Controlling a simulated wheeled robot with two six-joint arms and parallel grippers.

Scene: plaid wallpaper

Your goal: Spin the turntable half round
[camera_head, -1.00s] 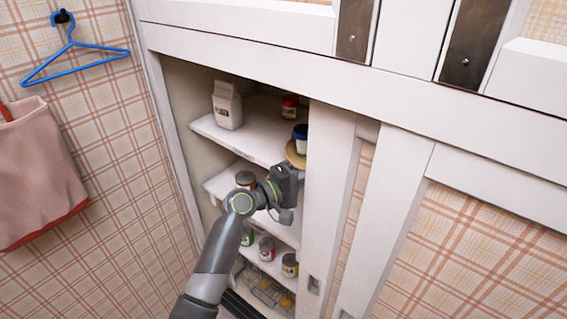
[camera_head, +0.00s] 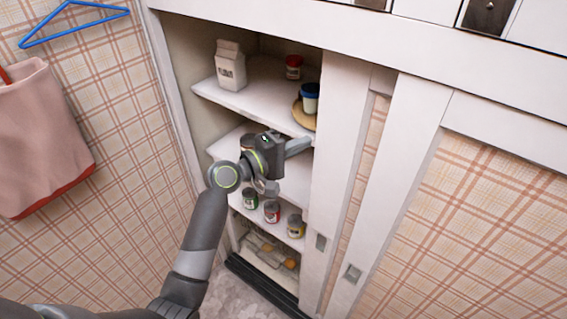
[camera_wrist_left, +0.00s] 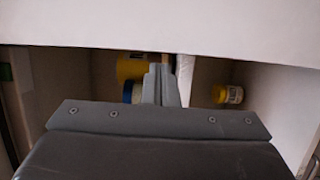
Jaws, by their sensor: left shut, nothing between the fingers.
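The turntable (camera_head: 299,116) is a round tan disc on the upper cupboard shelf, at its right front. The white door panel hides its right part. A blue and white jar (camera_head: 310,97) stands upright on it. My left gripper (camera_head: 306,144) is shut and empty, just below and in front of the turntable, close to the door panel's edge. I cannot tell whether it touches anything. The left wrist view shows its closed fingers (camera_wrist_left: 164,86) in front of a yellow item (camera_wrist_left: 131,66) with a blue part beside it. My right gripper is out of view.
A white carton (camera_head: 230,68) and a red jar (camera_head: 293,66) stand on the upper shelf (camera_head: 248,98). Several jars stand on a lower shelf. The white door panel (camera_head: 335,170) borders the opening on the right. A pink bag (camera_head: 40,140) hangs at left.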

